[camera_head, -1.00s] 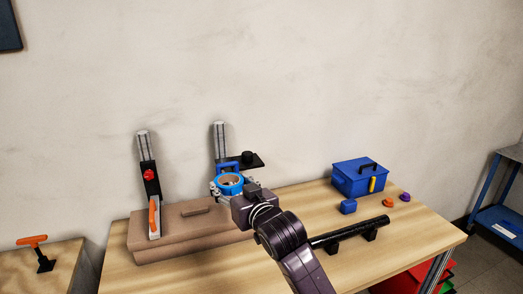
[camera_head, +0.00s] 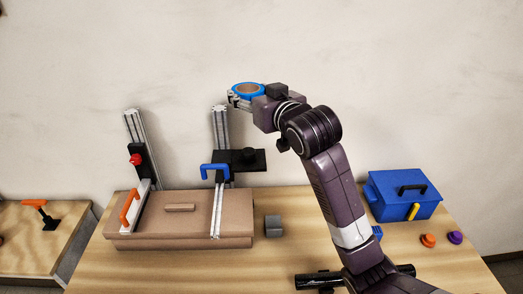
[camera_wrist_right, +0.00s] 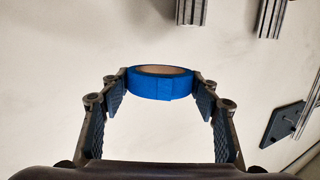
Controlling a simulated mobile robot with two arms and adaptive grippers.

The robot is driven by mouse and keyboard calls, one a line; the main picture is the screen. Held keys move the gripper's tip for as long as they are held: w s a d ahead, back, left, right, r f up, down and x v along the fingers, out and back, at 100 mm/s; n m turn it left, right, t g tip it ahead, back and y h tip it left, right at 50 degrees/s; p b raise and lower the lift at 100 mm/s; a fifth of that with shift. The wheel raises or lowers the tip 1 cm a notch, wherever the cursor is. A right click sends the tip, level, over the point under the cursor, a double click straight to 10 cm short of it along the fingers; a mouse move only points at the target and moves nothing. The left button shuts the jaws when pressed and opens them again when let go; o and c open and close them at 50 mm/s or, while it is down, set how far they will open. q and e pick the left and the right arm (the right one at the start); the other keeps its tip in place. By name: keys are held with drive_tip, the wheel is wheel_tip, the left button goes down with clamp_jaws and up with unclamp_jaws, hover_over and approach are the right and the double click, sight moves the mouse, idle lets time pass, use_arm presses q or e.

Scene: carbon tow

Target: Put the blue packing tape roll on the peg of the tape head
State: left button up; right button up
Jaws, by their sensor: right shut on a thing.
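The blue packing tape roll (camera_head: 249,89) is high in the air, above and in front of the wall. My right gripper (camera_head: 242,98) is shut on it. In the right wrist view the roll (camera_wrist_right: 160,83) sits between the two fingertips (camera_wrist_right: 160,86), gripped at its outer sides, its brown core showing. The tape head's black plate (camera_head: 253,166) with a short black peg (camera_head: 248,156) is on the right upright, below the roll. In the right wrist view the plate (camera_wrist_right: 283,123) is at the right, apart from the roll. My left gripper is not in view.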

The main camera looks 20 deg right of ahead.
wheel_tip(320, 180, down, 6)
drive_tip(key=a, duration=0.1)
drive_tip(key=p, duration=0.2)
hover_over(251, 158)
wheel_tip(251, 158, down, 8)
drive_tip(key=shift+w+d+r, duration=0.1)
drive_tip(key=shift+f, duration=0.6)
wheel_tip(251, 158, down, 4)
drive_tip(key=shift+f, duration=0.15)
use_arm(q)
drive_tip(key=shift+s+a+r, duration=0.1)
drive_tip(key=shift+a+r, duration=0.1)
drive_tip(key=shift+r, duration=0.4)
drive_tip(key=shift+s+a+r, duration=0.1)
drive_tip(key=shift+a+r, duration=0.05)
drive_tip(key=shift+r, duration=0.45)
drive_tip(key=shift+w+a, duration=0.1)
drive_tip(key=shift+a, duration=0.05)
use_arm(e)
drive_tip(key=o, duration=1.2)
drive_tip(key=shift+f, duration=0.1)
drive_tip(key=shift+c, duration=0.2)
